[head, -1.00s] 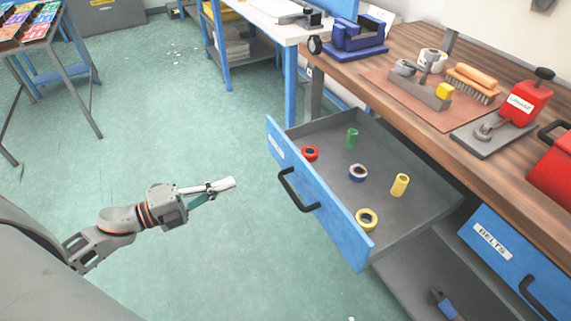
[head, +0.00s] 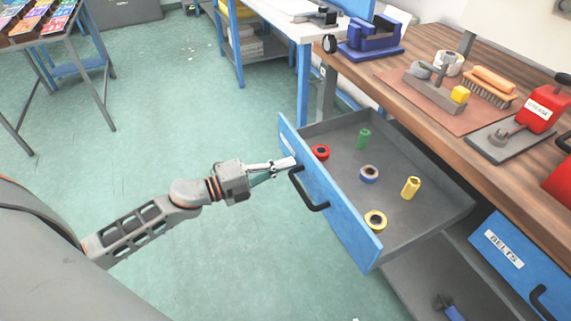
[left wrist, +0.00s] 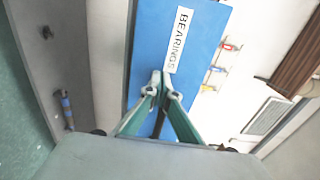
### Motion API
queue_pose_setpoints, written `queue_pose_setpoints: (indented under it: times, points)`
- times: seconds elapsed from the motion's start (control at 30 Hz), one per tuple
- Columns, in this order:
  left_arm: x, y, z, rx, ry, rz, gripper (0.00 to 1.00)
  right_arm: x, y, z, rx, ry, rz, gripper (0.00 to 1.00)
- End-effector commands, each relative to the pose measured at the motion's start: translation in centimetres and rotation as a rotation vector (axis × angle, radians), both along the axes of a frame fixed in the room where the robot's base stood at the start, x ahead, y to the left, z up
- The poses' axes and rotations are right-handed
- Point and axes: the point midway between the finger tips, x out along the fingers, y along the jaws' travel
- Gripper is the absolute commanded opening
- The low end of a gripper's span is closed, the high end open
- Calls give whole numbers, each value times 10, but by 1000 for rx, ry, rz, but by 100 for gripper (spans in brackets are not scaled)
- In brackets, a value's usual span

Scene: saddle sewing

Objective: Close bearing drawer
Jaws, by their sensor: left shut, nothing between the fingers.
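The bearing drawer (head: 343,215) is pulled out from under the workbench, with a blue front and a black bar handle (head: 309,190). Its front also shows in the left wrist view with a "BEARINGS" label (left wrist: 178,40). Rings and small cylinders in red, green, blue and yellow stand inside. My left gripper (head: 292,162) is shut and empty, its tips at the drawer front near the handle's upper end. In the left wrist view its fingertips (left wrist: 161,76) meet just below the label; I cannot tell whether they touch the front. My right gripper is not in view.
The wooden workbench (head: 440,120) carries a blue vise (head: 372,40), a brush (head: 490,88) and a red grease can (head: 543,108). A closed blue "BELTS" drawer (head: 515,262) sits to the right. The green floor left of the drawer is clear.

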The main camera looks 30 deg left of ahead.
Motion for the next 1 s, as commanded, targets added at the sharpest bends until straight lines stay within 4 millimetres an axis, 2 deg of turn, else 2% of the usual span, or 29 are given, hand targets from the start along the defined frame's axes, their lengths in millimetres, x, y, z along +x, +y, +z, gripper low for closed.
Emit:
queue_pose_setpoints:
  times: [0.57,0.77,1.0]
  points:
    - [8,-5,1,0,-1,1,0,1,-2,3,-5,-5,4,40]
    - [32,-24,5,-2,-6,0,0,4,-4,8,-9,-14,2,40]
    - [81,-62,6,-2,-7,0,0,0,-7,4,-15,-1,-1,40]
